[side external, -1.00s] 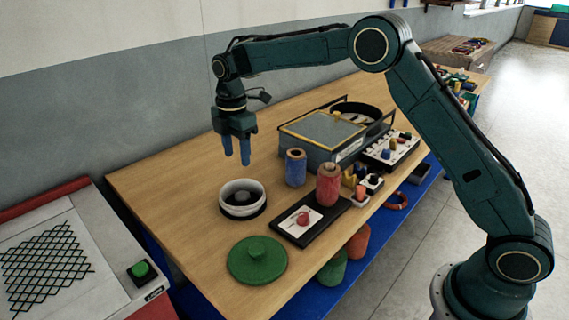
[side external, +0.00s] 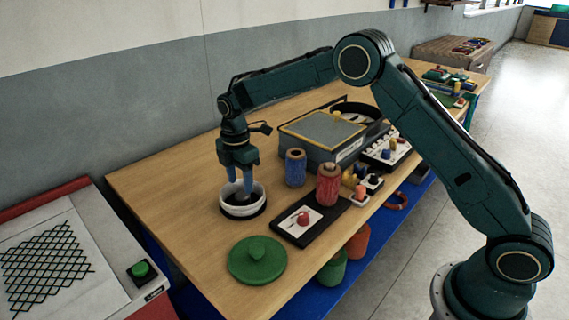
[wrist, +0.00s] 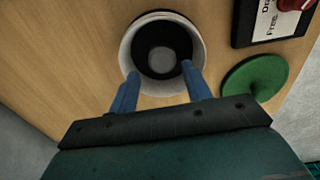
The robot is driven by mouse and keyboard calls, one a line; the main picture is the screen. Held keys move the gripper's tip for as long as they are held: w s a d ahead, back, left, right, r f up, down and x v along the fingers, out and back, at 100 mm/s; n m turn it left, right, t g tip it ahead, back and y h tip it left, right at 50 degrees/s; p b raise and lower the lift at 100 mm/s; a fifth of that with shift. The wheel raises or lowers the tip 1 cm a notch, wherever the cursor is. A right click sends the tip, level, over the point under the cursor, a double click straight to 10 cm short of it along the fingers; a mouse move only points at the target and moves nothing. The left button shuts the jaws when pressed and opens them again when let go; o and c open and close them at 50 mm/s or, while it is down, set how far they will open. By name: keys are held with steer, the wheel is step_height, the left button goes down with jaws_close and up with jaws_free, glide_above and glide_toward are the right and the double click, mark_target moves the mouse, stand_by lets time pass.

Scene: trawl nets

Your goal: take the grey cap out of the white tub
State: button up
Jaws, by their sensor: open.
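The white tub (side external: 258,203) stands upright on the wooden bench, with a dark band around its base. The wrist view looks down into the tub (wrist: 126,50), which has a dark inside. The round grey cap (wrist: 161,60) lies in it; in the side view it is mostly hidden by the fingers and rim. My gripper (side external: 239,188) is directly over the tub, pointing down, its blue fingertips at about rim height. In the wrist view the fingers of my gripper (wrist: 159,72) are apart with nothing between them, one to each side of the cap's near edge.
A green round lid (side external: 257,262) lies in front of the tub. A black board with a red knob (side external: 303,218) is close on the right. A blue spool (side external: 295,167), a red spool (side external: 328,185) and a grey box (side external: 322,134) stand behind. The bench left of the tub is clear.

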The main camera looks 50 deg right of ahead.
mark_target(242, 194)
steer(key=shift+s+f, duration=0.15)
steer(key=shift+f, duration=2.3)
steer(key=c, duration=0.8)
steer(key=shift+o, duration=0.2)
steer(key=shift+r, duration=0.15)
step_height(242, 194, up, 20)
steer(key=shift+d, duration=0.15)
